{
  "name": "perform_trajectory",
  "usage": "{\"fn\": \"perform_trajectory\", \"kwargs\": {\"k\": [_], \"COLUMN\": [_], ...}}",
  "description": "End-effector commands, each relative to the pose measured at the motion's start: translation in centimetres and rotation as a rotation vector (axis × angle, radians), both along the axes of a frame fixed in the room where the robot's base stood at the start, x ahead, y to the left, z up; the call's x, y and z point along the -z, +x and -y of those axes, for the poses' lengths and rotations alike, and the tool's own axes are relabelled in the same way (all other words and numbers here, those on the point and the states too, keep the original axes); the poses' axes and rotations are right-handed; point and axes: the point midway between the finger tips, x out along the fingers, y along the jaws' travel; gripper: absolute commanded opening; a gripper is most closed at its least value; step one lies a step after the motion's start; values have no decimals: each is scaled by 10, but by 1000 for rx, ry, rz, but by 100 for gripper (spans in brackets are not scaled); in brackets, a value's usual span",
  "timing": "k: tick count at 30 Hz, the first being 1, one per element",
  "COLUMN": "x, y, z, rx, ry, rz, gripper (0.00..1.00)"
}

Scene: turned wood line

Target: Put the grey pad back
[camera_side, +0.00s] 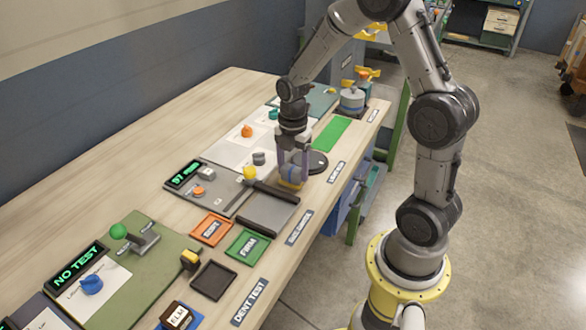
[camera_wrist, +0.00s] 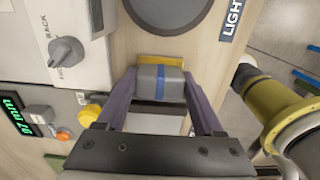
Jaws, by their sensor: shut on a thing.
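My gripper (camera_side: 292,178) points down over the bench, between a grey plate and a round dark disc. Its two purple fingers are closed on a grey pad (camera_wrist: 150,75) with a blue stripe across it and a yellow edge on the far side. In the side view the pad (camera_side: 291,184) shows low between the fingertips, with its blue band and a yellowish part. My wrist view shows my gripper (camera_wrist: 160,84) with a finger on each side of the pad. I cannot tell whether the pad touches the bench.
The grey plate (camera_side: 267,214) lies left of my gripper, the dark disc (camera_side: 319,162) right. A machine panel with a yellow knob (camera_side: 250,172) is close by. An orange tray (camera_side: 211,229), a green tray (camera_side: 247,245) and a dark tray (camera_side: 212,280) stand nearer the camera. A green mat (camera_side: 331,133) lies beyond.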

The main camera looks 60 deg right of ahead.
Motion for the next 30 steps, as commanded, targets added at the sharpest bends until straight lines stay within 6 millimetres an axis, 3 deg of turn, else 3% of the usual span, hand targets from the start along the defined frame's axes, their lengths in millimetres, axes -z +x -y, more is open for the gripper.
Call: {"fn": "perform_trajectory", "kwargs": {"k": [13,14,18,30], "x": [7,7,6,0], "y": [0,0,0,0], "z": [0,0,0,0], "rx": [0,0,0,0], "ry": [0,0,0,-1], "rz": [1,1,1,2], "gripper": [17,72,98,99]}}
